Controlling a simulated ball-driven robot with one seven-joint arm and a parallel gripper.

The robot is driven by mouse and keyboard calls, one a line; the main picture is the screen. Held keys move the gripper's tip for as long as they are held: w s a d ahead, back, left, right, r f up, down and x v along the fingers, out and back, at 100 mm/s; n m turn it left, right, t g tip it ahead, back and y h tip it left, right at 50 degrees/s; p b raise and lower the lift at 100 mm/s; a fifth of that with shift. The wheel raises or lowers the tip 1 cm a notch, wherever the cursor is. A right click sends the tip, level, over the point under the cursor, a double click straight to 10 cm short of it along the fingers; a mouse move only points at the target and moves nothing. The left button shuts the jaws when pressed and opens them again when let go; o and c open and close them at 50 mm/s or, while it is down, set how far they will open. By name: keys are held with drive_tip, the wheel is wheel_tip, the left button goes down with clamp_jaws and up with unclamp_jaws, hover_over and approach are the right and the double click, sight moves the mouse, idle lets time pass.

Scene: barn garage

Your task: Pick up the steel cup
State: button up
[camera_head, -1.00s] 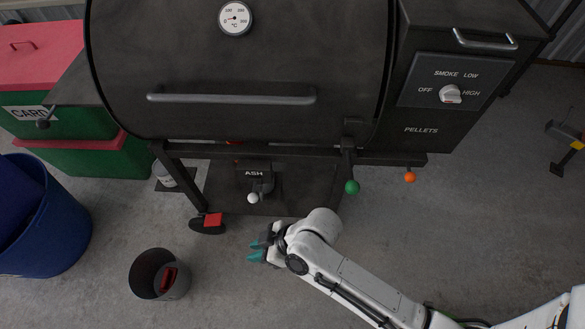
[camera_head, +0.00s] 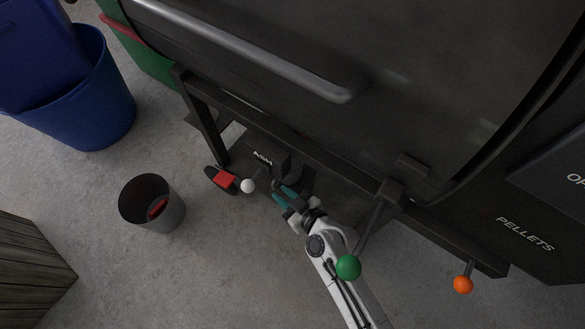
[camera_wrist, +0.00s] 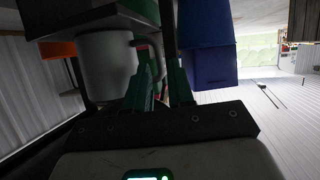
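The steel cup (camera_wrist: 105,65) shows in the wrist view, left of centre, as a pale grey cylinder with a curved handle (camera_wrist: 157,57) on its right side. Its upper end in the picture meets a dark flat panel. I cannot make the cup out in the head view, where the grill covers that area. My gripper (camera_wrist: 161,78) has two teal fingers with a gap between them. The handle lies near the fingertips; I cannot tell whether it is between them. In the head view my gripper (camera_head: 284,196) is at the grill's lower front, by the ASH box.
The grill (camera_head: 330,50) overhangs my gripper, with a green knob (camera_head: 348,267), a white knob (camera_head: 248,186) and an orange knob (camera_head: 463,284) close by. A dark bin (camera_head: 165,217), a blue bin (camera_head: 85,110) and a wooden crate (camera_head: 30,265) stand left.

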sight(274, 188)
drive_tip(key=b+x, duration=0.1)
drive_tip(key=x, duration=0.6)
drive_tip(key=shift+w+f, duration=0.1)
clamp_jaws()
idle(0.3)
